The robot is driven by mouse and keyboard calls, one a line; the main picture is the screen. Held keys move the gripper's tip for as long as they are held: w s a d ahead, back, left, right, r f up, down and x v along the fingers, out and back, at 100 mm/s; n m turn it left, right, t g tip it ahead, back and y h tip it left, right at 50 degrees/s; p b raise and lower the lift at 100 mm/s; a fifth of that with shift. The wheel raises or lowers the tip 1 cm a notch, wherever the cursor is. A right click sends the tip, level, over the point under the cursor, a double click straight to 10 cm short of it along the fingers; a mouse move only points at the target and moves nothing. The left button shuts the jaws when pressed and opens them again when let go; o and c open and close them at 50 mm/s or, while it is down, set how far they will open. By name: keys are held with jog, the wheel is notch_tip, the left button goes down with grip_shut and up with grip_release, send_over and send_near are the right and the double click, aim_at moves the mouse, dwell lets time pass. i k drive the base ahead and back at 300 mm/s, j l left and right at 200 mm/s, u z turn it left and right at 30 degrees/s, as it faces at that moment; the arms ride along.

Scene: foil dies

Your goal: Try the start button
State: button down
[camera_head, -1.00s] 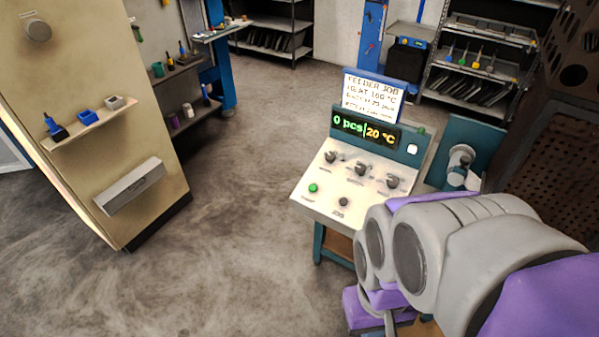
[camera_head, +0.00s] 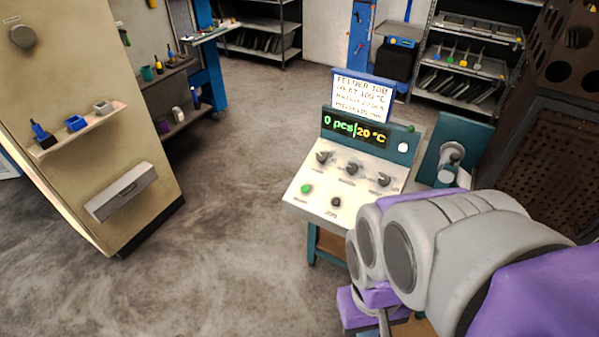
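The control panel (camera_head: 300,210) stands right of centre on a teal stand, its white sloped face toward me. A green button (camera_head: 306,188) sits at its lower left, with a small label below it. A dark button (camera_head: 336,201) sits to its right. Several dark knobs (camera_head: 351,168) form a row above. The display (camera_head: 355,130) reads "0 pcs" in green and "20 °C" in yellow. My grey and purple arm fills the lower right, in front of the stand. The fingers of my gripper cannot be made out, and nothing touches the green button.
A sign (camera_head: 362,97) headed "FEEDER JOB" stands above the display; its top line seems to say heat 100 °C. A beige cabinet (camera_head: 80,90) with a small shelf stands at left. Shelving (camera_head: 465,65) stands behind. The floor between cabinet and panel is clear.

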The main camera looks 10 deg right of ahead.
aim_at(304, 188)
jog(key=z, duration=0.2)
jog(key=j+z, duration=0.95)
jog(key=k+j, duration=0.1)
jog(key=j, duration=0.35)
jog(key=k+j+z, duration=0.1)
jog(key=j, duration=0.4)
jog(key=k+j, duration=0.1)
jog(key=j, duration=0.35)
jog(key=z, duration=0.05)
